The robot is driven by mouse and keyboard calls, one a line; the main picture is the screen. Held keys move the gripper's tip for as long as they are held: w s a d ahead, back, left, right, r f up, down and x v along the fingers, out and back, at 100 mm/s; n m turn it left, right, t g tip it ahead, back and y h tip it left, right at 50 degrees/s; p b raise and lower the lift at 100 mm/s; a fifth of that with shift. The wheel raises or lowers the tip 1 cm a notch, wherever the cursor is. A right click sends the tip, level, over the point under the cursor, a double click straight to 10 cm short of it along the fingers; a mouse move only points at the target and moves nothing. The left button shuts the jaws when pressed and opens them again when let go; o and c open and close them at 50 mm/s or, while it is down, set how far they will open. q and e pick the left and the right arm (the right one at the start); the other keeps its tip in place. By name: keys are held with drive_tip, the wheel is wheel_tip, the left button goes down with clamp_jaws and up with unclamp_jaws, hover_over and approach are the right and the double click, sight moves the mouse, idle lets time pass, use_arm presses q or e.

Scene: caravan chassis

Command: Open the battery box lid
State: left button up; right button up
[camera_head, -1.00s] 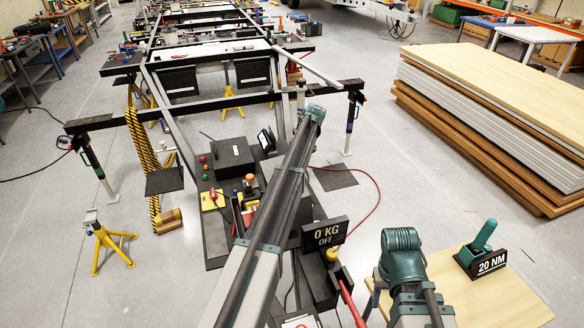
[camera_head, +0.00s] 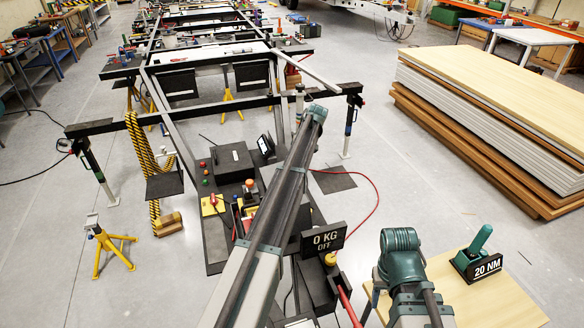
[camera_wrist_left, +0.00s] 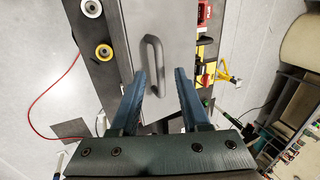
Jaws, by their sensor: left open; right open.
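In the left wrist view a grey lid (camera_wrist_left: 175,35) fills the upper middle, with a dark loop handle (camera_wrist_left: 150,65) lying lengthwise on it. I take it for the battery box lid; it looks flat and closed. My left gripper (camera_wrist_left: 160,88) is open, its two blue fingers apart, with the lower end of the handle between them. No finger clearly touches the handle. In the head view my left arm covers the lid and its own gripper. At the bottom right of the head view my right arm's teal joint shows; I cannot make out the right gripper's fingers.
A "20 NM" tool stand (camera_head: 474,258) sits on a wooden table (camera_head: 480,300). Stacked panels (camera_head: 490,120) lie right.

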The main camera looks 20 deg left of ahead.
use_arm(q)
drive_tip(key=p+v, duration=0.8)
drive_tip(key=v, duration=0.2)
drive_tip(key=shift+r+p, duration=0.25)
drive_tip(key=shift+p, duration=0.1)
use_arm(e)
wheel_tip(320, 180, up, 10)
use_arm(q)
drive_tip(key=shift+w+d, duration=0.1)
use_arm(e)
drive_tip(key=shift+f, duration=0.1)
use_arm(q)
drive_tip(key=s+d+f+m+b, duration=0.4)
drive_tip(key=s+d+f+b, duration=0.2)
drive_tip(key=s, duration=0.8)
drive_tip(key=s+d+f+m+t+h+b, duration=0.1)
drive_tip(key=s+d+f+m+b, duration=0.3)
drive_tip(key=s+d+f+b, duration=0.3)
drive_tip(key=s+d+f+m+t+h+b, duration=0.1)
drive_tip(key=s+d+f+m+b, duration=0.3)
drive_tip(key=s+d, duration=0.8)
drive_tip(key=s+f+b, duration=0.2)
drive_tip(key=s+f, duration=0.2)
drive_tip(key=s, duration=0.4)
drive_tip(key=shift+s+d+b, duration=0.2)
drive_tip(key=shift+s+b, duration=0.1)
drive_tip(key=shift+s, duration=0.1)
use_arm(e)
wheel_tip(320, 180, down, 20)
drive_tip(key=shift+r, duration=0.2)
